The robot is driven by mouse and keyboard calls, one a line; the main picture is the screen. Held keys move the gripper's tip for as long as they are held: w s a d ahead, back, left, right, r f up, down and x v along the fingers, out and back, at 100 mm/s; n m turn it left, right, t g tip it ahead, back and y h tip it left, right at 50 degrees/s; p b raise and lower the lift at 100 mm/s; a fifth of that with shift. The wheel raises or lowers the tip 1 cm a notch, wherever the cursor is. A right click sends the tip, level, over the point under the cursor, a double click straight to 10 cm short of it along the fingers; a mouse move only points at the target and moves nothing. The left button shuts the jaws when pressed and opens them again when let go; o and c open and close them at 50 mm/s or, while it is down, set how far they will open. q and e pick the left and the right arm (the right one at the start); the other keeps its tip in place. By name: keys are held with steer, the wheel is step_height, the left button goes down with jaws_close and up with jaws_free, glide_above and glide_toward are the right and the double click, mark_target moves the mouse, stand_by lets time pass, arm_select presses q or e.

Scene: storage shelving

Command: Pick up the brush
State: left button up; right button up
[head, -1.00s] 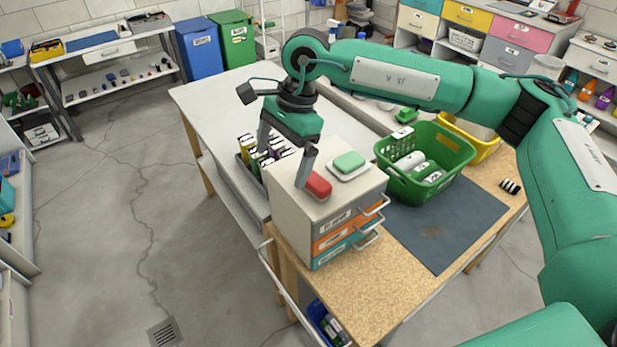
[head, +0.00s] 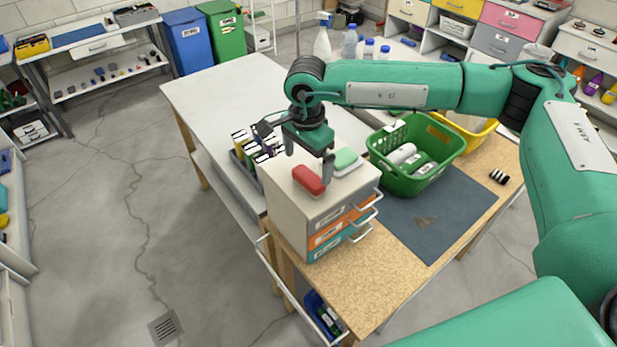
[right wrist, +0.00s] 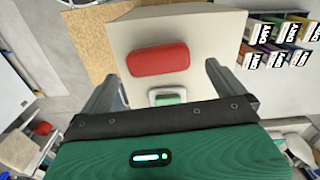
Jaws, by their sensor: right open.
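A red rounded block (head: 308,180), likely the brush, lies on top of a small beige drawer cabinet (head: 328,203); I see no bristles or handle. My right gripper (head: 308,168) is open and empty above the cabinet top, just behind the red block. In the right wrist view the red block (right wrist: 158,59) lies ahead, between the lines of the two fingers (right wrist: 158,85), apart from both. A green block on a white dish (head: 346,160) sits beside it, partly behind a finger; the wrist view shows it too (right wrist: 168,97). My left gripper is not in view.
A green basket (head: 405,182) with several items stands to the right of the cabinet, on a dark mat (head: 435,222). A bin of upright labelled packs (head: 243,152) stands left of the cabinet. The white table (head: 225,95) behind is mostly clear.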

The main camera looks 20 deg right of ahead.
mark_target(309, 176)
step_height(309, 176, down, 4)
steer(key=p, duration=0.2)
steer(key=shift+s+d+p, duration=0.1)
steer(key=shift+d+p, duration=0.05)
steer(key=shift+p, duration=0.2)
steer(key=shift+f, duration=0.4)
steer(key=c, duration=0.9)
steer(key=shift+r, duration=0.1)
steer(key=shift+r+b, duration=0.35)
steer(key=shift+r, duration=0.2)
steer(key=shift+r+b, duration=3.05)
steer(key=shift+r, duration=6.4)
